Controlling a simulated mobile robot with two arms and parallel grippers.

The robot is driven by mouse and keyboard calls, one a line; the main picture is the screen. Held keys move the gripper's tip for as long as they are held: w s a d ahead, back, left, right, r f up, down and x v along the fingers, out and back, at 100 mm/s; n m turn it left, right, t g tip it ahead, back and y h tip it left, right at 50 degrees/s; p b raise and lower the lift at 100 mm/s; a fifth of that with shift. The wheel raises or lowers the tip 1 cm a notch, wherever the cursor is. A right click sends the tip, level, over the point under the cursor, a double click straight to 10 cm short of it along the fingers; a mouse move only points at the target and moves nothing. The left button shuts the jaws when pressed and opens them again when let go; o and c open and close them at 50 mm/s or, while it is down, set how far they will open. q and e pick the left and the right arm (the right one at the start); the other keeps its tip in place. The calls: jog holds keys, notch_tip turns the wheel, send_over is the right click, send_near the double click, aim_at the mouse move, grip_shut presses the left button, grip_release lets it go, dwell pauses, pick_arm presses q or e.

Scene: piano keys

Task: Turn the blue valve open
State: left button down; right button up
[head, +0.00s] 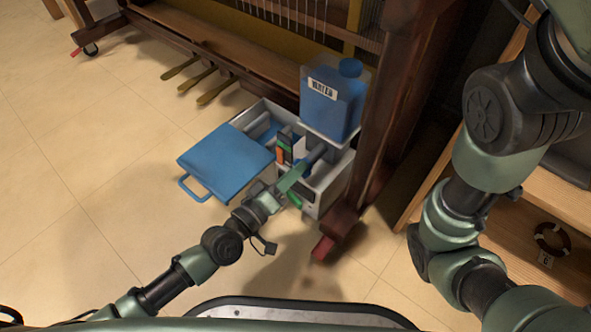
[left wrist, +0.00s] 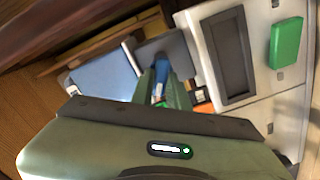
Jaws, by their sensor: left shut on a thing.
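My left gripper (head: 293,179) reaches into the right part of an open grey-white box (head: 312,192) beside a piano frame. It is shut on the blue valve (left wrist: 160,84), which shows as a small blue piece between the green fingers in the left wrist view. In the head view the fingers and a grey cylinder largely hide the valve, and its turn angle cannot be told. A blue jug (head: 333,102) with a white label stands on the box just behind the gripper. My right gripper is out of view; only right arm links show.
The box's blue lid (head: 226,160) hangs open to the left. A green knob (head: 294,200) and an orange-and-black switch (head: 284,149) are close to my gripper. A dark wooden post (head: 385,120) stands right of the box. Open floor (head: 80,200) lies left.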

pick_arm(q)
jog(key=n, duration=0.6)
jog(key=shift+f, duration=0.2)
jog(key=shift+n, duration=0.3)
jog(key=c, duration=1.4)
grip_release()
jog(key=p+v, duration=0.1)
jog(key=v, duration=0.7)
jog(key=shift+p, duration=0.3)
